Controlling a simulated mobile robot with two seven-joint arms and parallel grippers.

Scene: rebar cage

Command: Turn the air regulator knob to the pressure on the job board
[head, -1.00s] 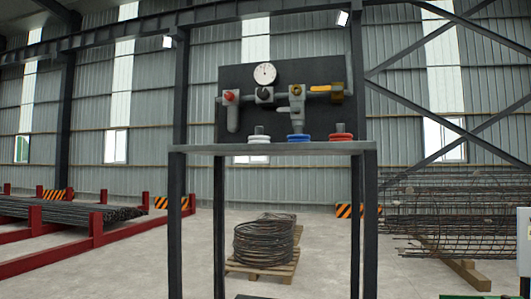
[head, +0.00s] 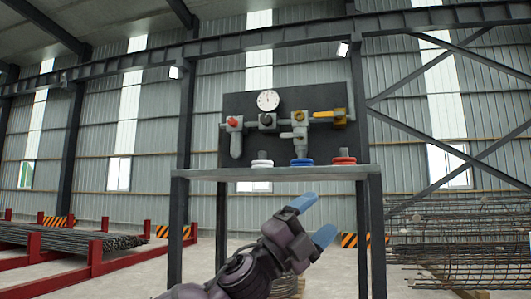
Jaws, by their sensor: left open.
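A dark panel (head: 240,102) stands on the back of a high stand and carries a grey pipe assembly. A round white gauge (head: 268,100) sits at its top; its reading is too small to make out. A black knob (head: 266,119) is just below the gauge, likely the regulator knob. A red knob (head: 232,121) is to its left. My left gripper (head: 314,220) has blue fingertips spread apart, empty, below the stand's top in the picture and apart from the knobs. My right gripper is not in view. No job board is readable.
The stand's top (head: 215,174) holds a white-ringed item (head: 262,163), a blue-ringed item (head: 302,162) and a red-ringed item (head: 344,160). A yellow-handled valve (head: 340,117) is at the panel's right. Red racks with rebar (head: 70,240) lie left; a rebar cage (head: 460,235) stands right.

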